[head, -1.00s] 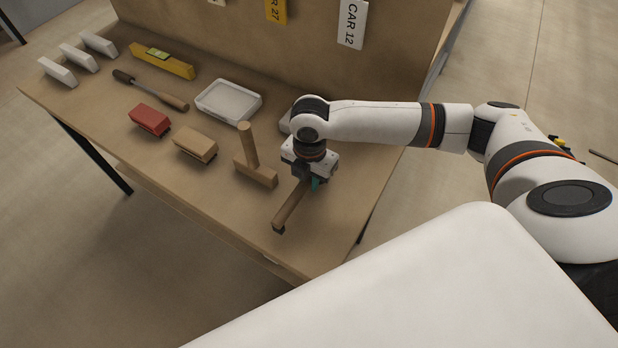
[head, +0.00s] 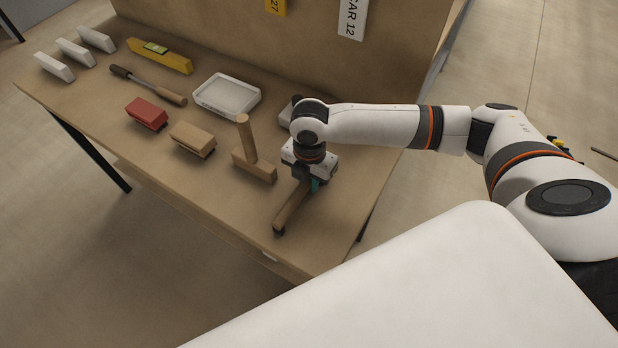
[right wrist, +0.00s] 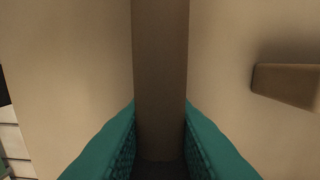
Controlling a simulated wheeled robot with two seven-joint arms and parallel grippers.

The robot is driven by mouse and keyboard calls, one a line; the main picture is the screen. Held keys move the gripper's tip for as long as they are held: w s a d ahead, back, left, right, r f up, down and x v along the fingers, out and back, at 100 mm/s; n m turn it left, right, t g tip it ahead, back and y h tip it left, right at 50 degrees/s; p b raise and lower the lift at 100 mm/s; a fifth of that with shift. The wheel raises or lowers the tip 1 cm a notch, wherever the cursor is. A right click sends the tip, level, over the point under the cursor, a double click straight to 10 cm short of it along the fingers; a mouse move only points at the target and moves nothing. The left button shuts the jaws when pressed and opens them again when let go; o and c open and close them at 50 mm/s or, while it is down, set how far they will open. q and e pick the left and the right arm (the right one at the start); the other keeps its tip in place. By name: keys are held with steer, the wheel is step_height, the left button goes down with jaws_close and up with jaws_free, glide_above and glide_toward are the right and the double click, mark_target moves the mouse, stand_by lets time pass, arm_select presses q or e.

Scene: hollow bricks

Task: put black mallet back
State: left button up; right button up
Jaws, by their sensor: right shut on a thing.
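A wooden handle with a dark end, which I take to be the black mallet (head: 290,210), lies along the right part of the workbench. My right gripper (head: 314,184) is shut on this handle at its far part. In the right wrist view the handle (right wrist: 160,70) runs between the teal fingertips (right wrist: 160,150), with something dark at the bottom. The mallet's head is not clearly visible, and I cannot tell whether the mallet is lifted off the bench. My left gripper is not in view.
A wooden mallet (head: 254,165) stands close to the left, handle up. Further left on the workbench (head: 215,210) are a tan brush-like block (head: 192,137), a red one (head: 147,113), a white tray (head: 227,94), a chisel-like tool (head: 150,86) and a yellow level (head: 160,56).

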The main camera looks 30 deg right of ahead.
steer(key=shift+f, duration=0.1)
steer(key=o, duration=1)
step_height(320, 180, up, 12)
